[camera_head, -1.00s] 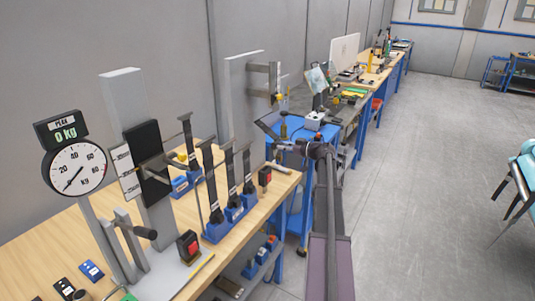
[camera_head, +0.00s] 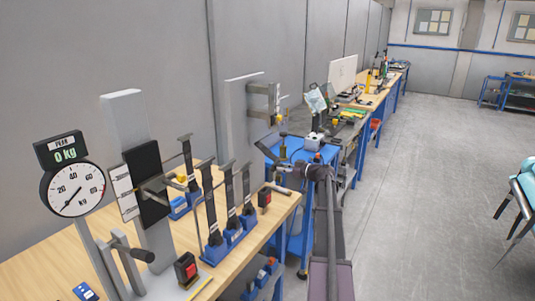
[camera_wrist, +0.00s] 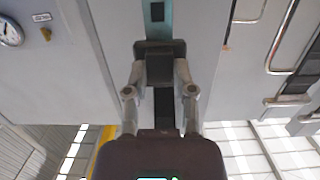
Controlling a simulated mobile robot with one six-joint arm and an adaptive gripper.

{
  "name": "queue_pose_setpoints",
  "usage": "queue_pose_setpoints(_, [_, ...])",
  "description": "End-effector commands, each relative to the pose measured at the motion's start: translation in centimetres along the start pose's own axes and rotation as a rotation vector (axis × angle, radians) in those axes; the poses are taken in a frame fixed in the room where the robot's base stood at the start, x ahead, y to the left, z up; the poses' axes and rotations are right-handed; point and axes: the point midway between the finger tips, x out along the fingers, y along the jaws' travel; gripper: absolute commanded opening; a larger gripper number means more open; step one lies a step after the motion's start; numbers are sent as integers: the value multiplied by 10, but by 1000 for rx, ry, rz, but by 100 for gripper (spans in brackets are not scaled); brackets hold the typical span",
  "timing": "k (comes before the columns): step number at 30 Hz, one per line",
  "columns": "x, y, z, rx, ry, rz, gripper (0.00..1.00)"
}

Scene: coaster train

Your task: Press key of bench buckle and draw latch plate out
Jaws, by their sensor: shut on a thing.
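My gripper (camera_wrist: 160,62) is shut on a dark piece (camera_wrist: 160,70) in the wrist view; I cannot tell what that piece is. A teal strip with a dark square on it (camera_wrist: 157,12) runs beyond the fingertips. In the head view a dark buckle with a red key (camera_head: 186,268) stands at the foot of the pull stand, nearer than my arm. A second dark buckle with red (camera_head: 264,200) stands near the bench's right edge. I cannot make out a latch plate for certain. In the head view my fingertips are too small to read.
Several dark straps stand upright in blue holders (camera_head: 235,235) on the wooden bench. A dial gauge (camera_head: 73,189) and a display reading 0 kg (camera_head: 61,150) stand at left. A blue cart (camera_head: 300,150) is beyond the bench. The floor (camera_head: 420,200) at right is open, with teal seats at its edge.

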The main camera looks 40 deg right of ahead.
Motion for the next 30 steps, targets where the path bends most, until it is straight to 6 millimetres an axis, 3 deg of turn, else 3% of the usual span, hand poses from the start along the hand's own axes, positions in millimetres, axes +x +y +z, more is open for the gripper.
queue_pose_setpoints(30, [12, 0, 89, 0, 0, 0, 0])
